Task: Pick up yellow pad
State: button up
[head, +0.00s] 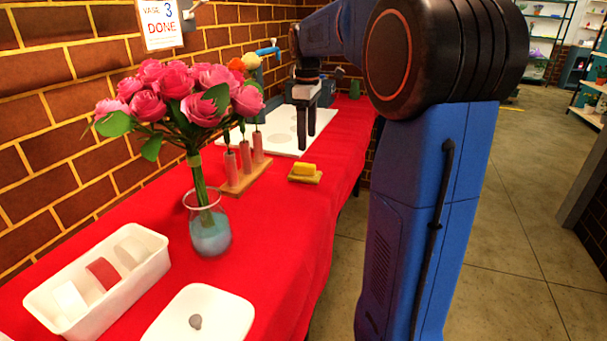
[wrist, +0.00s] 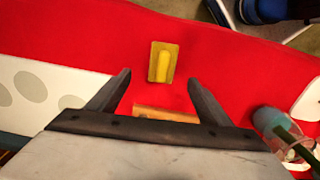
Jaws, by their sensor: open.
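The yellow pad (head: 304,169) sits on a small tan base (head: 305,178) on the red-covered table, near its right edge. In the wrist view the yellow pad (wrist: 163,64) lies on its base, ahead of and between the fingertips. My gripper (head: 306,136) is open and empty, with its fingers pointing down. It is above the table, apart from the pad and beyond it in the head view. In the wrist view my gripper's fingers (wrist: 160,78) are spread wide, with red cloth between them.
A wooden rack (head: 240,181) with several pegs stands left of the pad. A glass vase (head: 209,235) with pink roses, a white bin (head: 75,315) and a lid (head: 225,312) are nearer. A white board (head: 325,122) lies behind. Red cloth (head: 290,235) is clear in front of the pad.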

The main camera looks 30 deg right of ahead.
aim_at(306, 165)
notch_tip(306, 165, down, 6)
jog(key=shift+f, duration=0.1)
jog(key=f, duration=0.4)
jog(key=shift+s+a, duration=0.3)
jog(key=shift+a, duration=0.05)
jog(key=shift+f, duration=0.7)
jog(key=c, duration=1.1)
jog(key=shift+r, duration=0.15)
jog(key=shift+c, duration=0.2)
notch_tip(306, 165, up, 10)
jog(key=shift+f, duration=0.1)
